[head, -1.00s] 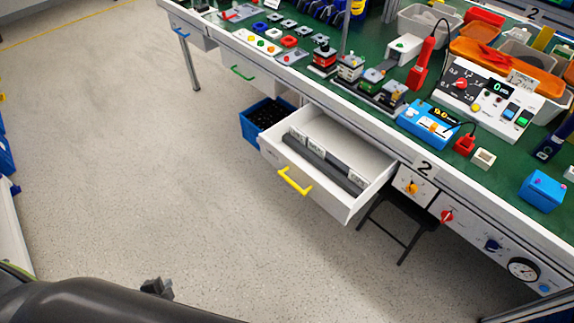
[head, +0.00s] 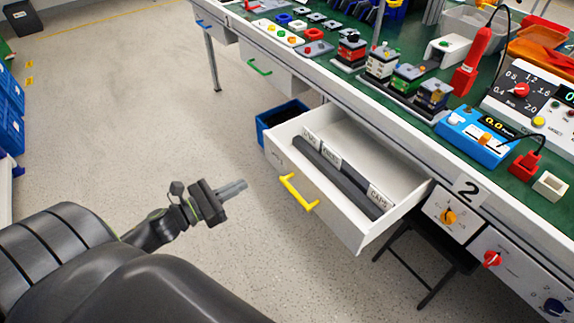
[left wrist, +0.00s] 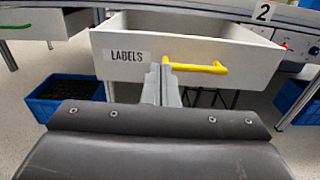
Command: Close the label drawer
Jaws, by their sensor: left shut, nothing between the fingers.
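The label drawer (head: 318,222) is a white drawer with a yellow handle (head: 298,191). It stands pulled out from under the green-topped bench, with dark dividers and label cards inside. In the left wrist view the drawer front (left wrist: 130,57) carries the word LABELS, and its yellow handle (left wrist: 200,68) shows near the fingertips. My left gripper (head: 238,188) is shut and empty, pointing at the drawer front from the left of the handle. In the head view a gap of floor shows between the fingertips and the drawer. In the left wrist view the fingers (left wrist: 161,84) overlap the handle's left end. My right gripper is not in view.
A blue bin (head: 278,117) stands on the floor beside the drawer. A closed drawer with a green handle (head: 259,67) lies farther left. A black folding stool (head: 425,265) stands under the bench to the right. The floor in front is clear.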

